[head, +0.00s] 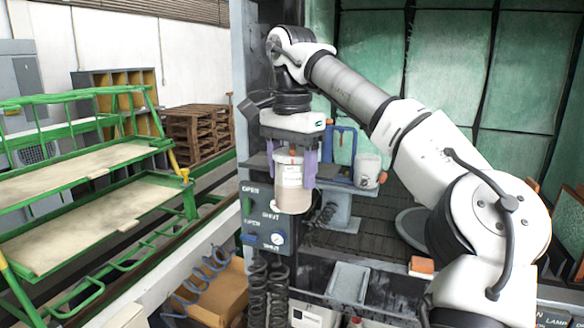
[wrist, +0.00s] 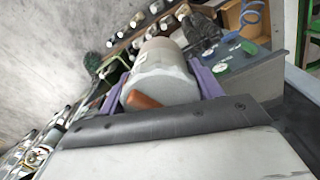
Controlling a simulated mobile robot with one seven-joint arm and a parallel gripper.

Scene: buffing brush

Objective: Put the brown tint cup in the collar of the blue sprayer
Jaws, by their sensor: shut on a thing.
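My gripper (head: 293,168) is shut on a cup (head: 293,196) with a clear upper part, a pale label and a pinkish-brown lower part. I take it for the brown tint cup. The purple fingers grip its sides and it hangs upright in front of the control panel. In the wrist view the cup (wrist: 160,75) lies between the purple fingers, with an orange-brown tab on its near end. Behind it to the right is a blue frame (head: 352,143), perhaps part of the blue sprayer. Its collar is not clearly visible.
A whitish cup (head: 367,171) stands right of the blue frame. A cardboard box (head: 218,297) is at the lower left. Green racks (head: 95,200) fill the left.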

